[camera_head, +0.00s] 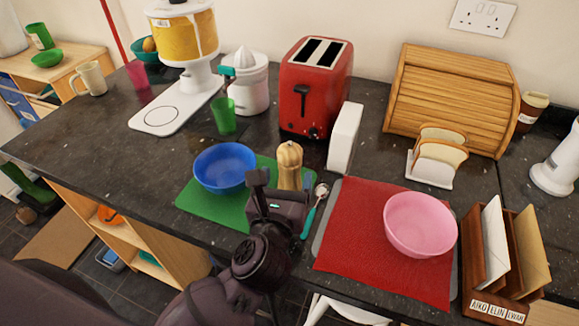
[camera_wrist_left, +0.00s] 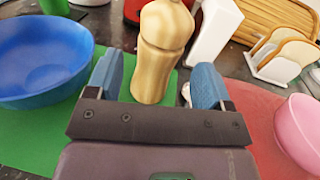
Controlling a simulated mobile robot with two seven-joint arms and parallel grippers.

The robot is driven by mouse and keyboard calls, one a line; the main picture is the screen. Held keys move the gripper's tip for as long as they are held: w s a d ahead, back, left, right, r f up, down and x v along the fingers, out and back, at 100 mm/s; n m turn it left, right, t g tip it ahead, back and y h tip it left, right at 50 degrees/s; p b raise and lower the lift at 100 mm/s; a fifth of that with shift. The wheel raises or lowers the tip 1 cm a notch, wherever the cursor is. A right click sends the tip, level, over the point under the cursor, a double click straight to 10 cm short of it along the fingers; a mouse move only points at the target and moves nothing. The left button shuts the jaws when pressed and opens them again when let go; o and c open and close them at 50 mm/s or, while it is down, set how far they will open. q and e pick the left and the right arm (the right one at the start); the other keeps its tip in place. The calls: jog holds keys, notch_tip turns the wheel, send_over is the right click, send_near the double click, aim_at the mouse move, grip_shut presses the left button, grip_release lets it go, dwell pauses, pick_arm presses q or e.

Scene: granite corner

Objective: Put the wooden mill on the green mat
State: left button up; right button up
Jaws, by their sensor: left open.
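The wooden mill (camera_head: 290,164) is pale, turned wood with a round top. It stands upright over the right part of the green mat (camera_head: 190,199) and appears to rest on it; its base is partly hidden in the head view. In the left wrist view the mill (camera_wrist_left: 160,55) is between the blue finger pads, with the green mat (camera_wrist_left: 30,140) around its foot. My left gripper (camera_head: 283,186) is open, with one finger on each side of the mill and visible gaps. It also shows in the wrist view (camera_wrist_left: 156,82). My right gripper is not in view.
A blue bowl (camera_head: 223,168) sits on the mat left of the mill. A teal-handled spoon (camera_head: 311,214) lies to the right, beside a red mat (camera_head: 350,255) with a pink bowl (camera_head: 420,224). A white upright box (camera_head: 344,137) and red toaster (camera_head: 314,88) stand behind.

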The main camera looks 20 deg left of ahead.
pick_arm(q)
jog(key=s, duration=0.5)
jog(key=s+d, duration=0.1)
jog(key=s, duration=0.1)
jog(key=shift+s+b, duration=0.35)
jog(key=shift+s, duration=0.05)
jog(key=shift+s, duration=0.1)
